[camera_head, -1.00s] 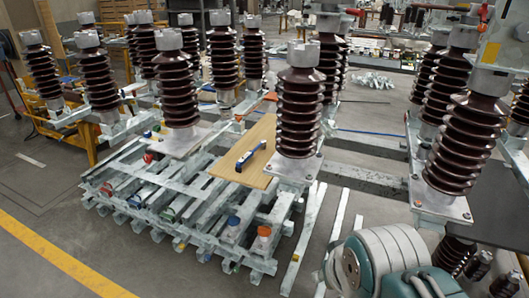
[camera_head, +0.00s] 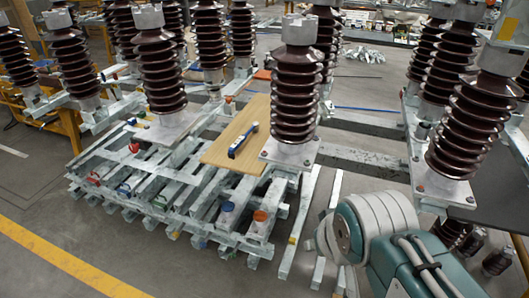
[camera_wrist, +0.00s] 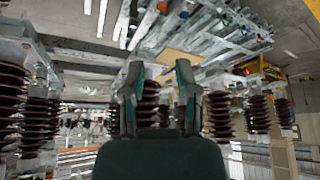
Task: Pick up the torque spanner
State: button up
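The torque spanner (camera_head: 243,140) looks like a small dark blue and black tool with pale parts. It lies on a wooden board (camera_head: 233,158) on top of the stacked metal frames, left of the front brown insulator. In the wrist view my gripper (camera_wrist: 160,68) has its two teal-grey fingers well apart, with nothing between them. The board also shows in the wrist view (camera_wrist: 178,62), partly behind a finger. I cannot make out the spanner there. My gripper is outside the head view and is apart from the spanner.
A tall ribbed brown insulator (camera_head: 296,95) stands close right of the board, and another (camera_head: 160,75) stands behind left. More insulators (camera_head: 465,135) stand at the right. The stacked metal frames (camera_head: 150,185) fill the middle. Open floor (camera_head: 60,210) lies at the front left, with a yellow line.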

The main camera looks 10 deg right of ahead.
aim_at(240, 141)
jog(key=i+j, duration=0.25)
jog(key=i+j+z, duration=0.15)
jog(key=j, duration=0.3)
jog(key=i+j, duration=0.3)
jog(key=i+j+z, duration=0.1)
jog(key=i+j, duration=0.15)
jog(key=j, duration=0.15)
jog(key=i+j+z, duration=0.1)
jog(key=j, duration=0.3)
jog(key=i+j, duration=0.3)
jog(key=i+j+z, duration=0.15)
jog(key=j, duration=0.35)
jog(key=i+j, duration=0.25)
jog(key=j, duration=0.2)
